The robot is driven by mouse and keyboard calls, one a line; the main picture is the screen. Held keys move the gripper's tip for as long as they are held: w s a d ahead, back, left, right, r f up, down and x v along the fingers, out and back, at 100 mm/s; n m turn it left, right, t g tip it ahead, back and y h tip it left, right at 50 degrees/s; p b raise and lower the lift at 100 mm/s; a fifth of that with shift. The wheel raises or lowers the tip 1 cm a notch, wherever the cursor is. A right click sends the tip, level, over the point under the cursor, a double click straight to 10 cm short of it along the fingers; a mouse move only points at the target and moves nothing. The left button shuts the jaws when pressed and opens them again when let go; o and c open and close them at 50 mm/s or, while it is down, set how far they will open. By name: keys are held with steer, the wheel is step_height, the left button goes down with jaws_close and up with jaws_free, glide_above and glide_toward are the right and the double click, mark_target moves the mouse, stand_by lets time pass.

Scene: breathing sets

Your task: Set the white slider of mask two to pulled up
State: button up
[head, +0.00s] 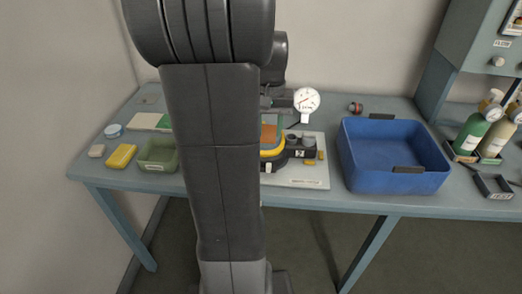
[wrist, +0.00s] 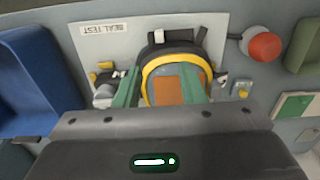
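A mask with a yellow rim and an orange-brown patch inside it (wrist: 150,70) lies on a pale board (wrist: 72,48) marked SEAL TEST. It also shows partly in the head view (head: 277,152), mostly behind my arm.
A blue crate (head: 393,183) stands right of the board. A round gauge (head: 306,99) stands behind the mask. A red knob (wrist: 265,46) is beside the board. A green tray (head: 158,163) and yellow block (head: 122,156) lie left. Green and cream bottles (head: 474,132) stand far right.

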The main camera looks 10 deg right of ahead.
step_height(320, 180, down, 13)
steer(key=shift+s+f, duration=0.1)
stand_by(0.4)
jaws_close()
